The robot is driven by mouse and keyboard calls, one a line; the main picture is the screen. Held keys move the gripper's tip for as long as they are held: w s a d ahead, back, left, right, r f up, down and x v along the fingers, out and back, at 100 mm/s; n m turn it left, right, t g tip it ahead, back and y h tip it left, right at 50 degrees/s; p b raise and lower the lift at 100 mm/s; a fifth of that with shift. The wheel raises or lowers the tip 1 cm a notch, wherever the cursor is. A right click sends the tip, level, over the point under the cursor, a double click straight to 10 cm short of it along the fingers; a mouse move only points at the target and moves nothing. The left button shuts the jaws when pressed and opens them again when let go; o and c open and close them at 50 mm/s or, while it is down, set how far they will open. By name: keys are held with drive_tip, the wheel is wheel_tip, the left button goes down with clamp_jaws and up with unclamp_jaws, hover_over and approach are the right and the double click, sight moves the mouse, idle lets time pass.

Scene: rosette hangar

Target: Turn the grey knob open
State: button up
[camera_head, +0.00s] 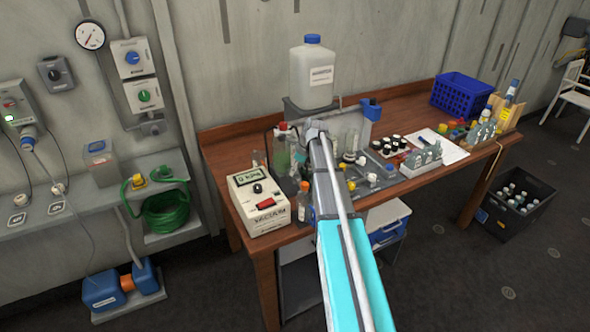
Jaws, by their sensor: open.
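A small grey box on the left wall carries a dark knob (54,74). It is the nearest match to a grey knob, but its exact colour and setting are too small to tell. Two pale boxes to its right carry a blue knob (133,57) and a green knob (145,96). My arm reaches up from the bottom of the view over the bench, and my gripper (314,128) is at its far end among the bench equipment. It is open, though its fingers are hard to make out. It is well to the right of the wall knobs. My arm hides part of the bench.
The wooden bench (420,105) holds a vacuum unit (262,203), a white jug (312,75), bottles, vials and a blue basket (461,95). A grey shelf (90,205) runs along the left wall, with a coiled green hose (166,211). A dark crate (515,205) stands on the floor at right.

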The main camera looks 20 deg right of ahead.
drive_tip(key=c, duration=1)
drive_tip(key=shift+d, duration=0.15)
clamp_jaws()
